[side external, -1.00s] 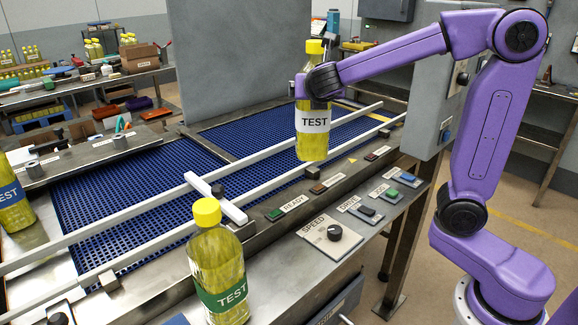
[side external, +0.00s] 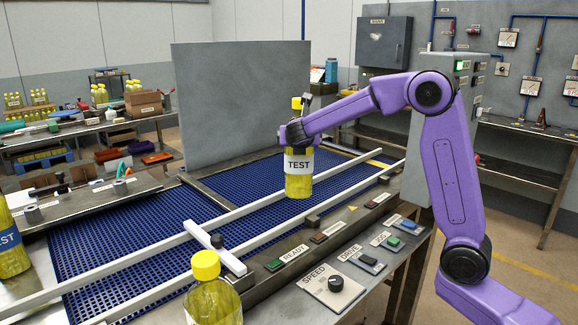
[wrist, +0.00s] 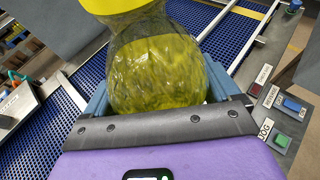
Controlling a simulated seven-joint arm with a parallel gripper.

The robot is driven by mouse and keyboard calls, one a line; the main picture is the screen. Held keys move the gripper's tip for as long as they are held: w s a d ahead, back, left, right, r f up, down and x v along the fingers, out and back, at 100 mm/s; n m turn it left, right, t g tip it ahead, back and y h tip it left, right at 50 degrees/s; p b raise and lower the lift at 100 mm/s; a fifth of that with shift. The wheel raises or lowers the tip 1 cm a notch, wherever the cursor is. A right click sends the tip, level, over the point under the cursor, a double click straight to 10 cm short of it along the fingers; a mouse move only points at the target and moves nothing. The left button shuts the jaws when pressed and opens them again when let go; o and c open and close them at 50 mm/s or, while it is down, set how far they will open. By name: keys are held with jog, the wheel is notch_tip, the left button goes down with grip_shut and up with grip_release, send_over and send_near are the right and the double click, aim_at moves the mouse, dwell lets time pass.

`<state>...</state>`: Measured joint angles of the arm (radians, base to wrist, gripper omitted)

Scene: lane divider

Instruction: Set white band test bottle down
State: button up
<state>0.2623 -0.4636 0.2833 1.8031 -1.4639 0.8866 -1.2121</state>
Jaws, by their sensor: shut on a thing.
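The white band test bottle (side external: 299,165) is upright, with yellow contents and a yellow cap. My gripper (side external: 297,133) is shut on its upper part, just below the cap. In the side view the bottle's base appears between the two pale rails of the lane, over the blue conveyor belt (side external: 120,225); I cannot tell whether it touches the belt. In the wrist view the bottle (wrist: 155,70) fills the space between the finger pads, and its band and base are hidden.
The far rail (side external: 120,242) passes behind the bottle; the near rail runs in front. A white crossbar (side external: 215,248) spans the lane left of it. A yellow-capped bottle (side external: 212,300) stands in front, a blue-band bottle (side external: 8,240) at left. A grey panel (side external: 240,105) stands behind.

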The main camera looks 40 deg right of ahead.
jog(key=w+f, duration=0.5)
jog(key=f, duration=0.3)
jog(key=shift+d+f, duration=0.35)
jog(key=shift+s+f, duration=0.1)
jog(key=shift+f, duration=0.05)
jog(key=o, duration=1.8)
jog(key=shift+f, duration=0.1)
send_near(288, 164)
jog(key=x, duration=0.5)
jog(key=shift+d+f, duration=0.15)
